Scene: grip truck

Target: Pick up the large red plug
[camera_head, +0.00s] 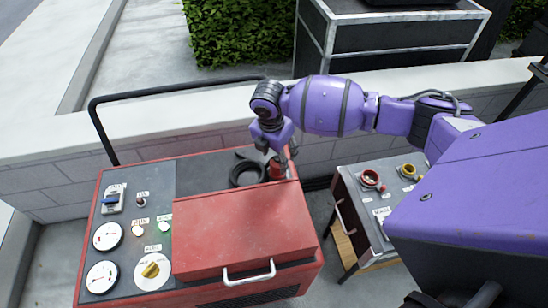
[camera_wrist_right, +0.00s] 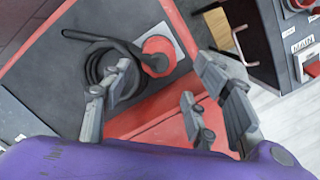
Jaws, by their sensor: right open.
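The large red plug (camera_head: 277,171) is on the back right of the red cart, partly hidden by my right gripper (camera_head: 280,153) just above it. In the right wrist view the plug (camera_wrist_right: 160,48) is a round red piece on a light square plate. A black cable (camera_wrist_right: 92,62) runs from it and lies coiled beside it. My right gripper (camera_wrist_right: 162,85) is open and empty, its fingers apart and the plug beyond their tips. I cannot tell the exact gap. My left gripper is not in view.
The red cart (camera_head: 245,225) has a left panel with gauges, knobs and lights, and a black handle rail (camera_head: 180,91). A second grey box (camera_head: 372,205) with red and yellow sockets stands to the right. A low wall (camera_head: 170,130) runs behind the cart.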

